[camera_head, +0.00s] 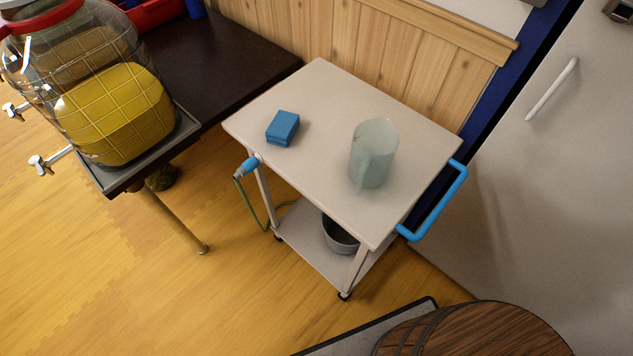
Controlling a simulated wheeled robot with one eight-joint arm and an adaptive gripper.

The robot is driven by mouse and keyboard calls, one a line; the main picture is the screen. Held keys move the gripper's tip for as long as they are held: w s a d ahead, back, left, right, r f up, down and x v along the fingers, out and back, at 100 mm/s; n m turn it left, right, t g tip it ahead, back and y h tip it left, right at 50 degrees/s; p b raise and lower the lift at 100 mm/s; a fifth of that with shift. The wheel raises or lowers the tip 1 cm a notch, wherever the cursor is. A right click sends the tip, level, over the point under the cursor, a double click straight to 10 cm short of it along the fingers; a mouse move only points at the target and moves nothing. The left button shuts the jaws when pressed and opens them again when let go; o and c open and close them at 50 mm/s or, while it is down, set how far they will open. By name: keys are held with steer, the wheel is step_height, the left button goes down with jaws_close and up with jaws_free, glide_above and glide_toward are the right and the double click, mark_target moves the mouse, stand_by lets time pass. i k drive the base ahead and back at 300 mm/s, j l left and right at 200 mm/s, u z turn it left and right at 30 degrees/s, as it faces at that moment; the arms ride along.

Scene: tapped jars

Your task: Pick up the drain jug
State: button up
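A translucent pale green-grey jug (372,155), which looks like the drain jug, stands upright on the top of a small white cart (310,165). It is right of the middle of the cart top, with clear surface around it. It appears empty. My gripper is not in view.
A blue sponge-like block (282,128) lies left of the jug on the cart. The cart has a blue handle (440,205) on its right and a metal bowl (339,234) on its lower shelf. Tapped glass jars (115,110) stand on a dark table at left. A wooden barrel (480,330) is in front.

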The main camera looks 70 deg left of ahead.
mark_target(375, 144)
steer(key=k+l+u, duration=0.1)
steer(key=u, duration=0.35)
steer(key=k+l+u, duration=0.2)
steer(key=u, duration=0.3)
steer(key=k+l+u, duration=0.1)
steer(key=u, duration=0.35)
steer(key=k+j+u, duration=0.1)
steer(key=j+u, duration=0.15)
steer(key=u, duration=0.2)
steer(key=j+u, duration=0.3)
steer(key=u, duration=0.2)
steer(key=i+l+u, duration=0.1)
steer(key=u, duration=0.65)
steer(key=l+u, duration=0.2)
steer(key=u, duration=0.15)
steer(key=l+u, duration=0.2)
steer(key=u, duration=0.15)
steer(key=l+u, duration=0.3)
steer(key=k+u, duration=0.3)
steer(key=k, duration=0.15)
steer(key=k+l+z, duration=0.55)
steer(key=i+l+z, duration=0.1)
steer(key=z, duration=0.15)
steer(key=i+l+z, duration=0.2)
steer(key=k+l, duration=0.1)
steer(key=l, duration=0.05)
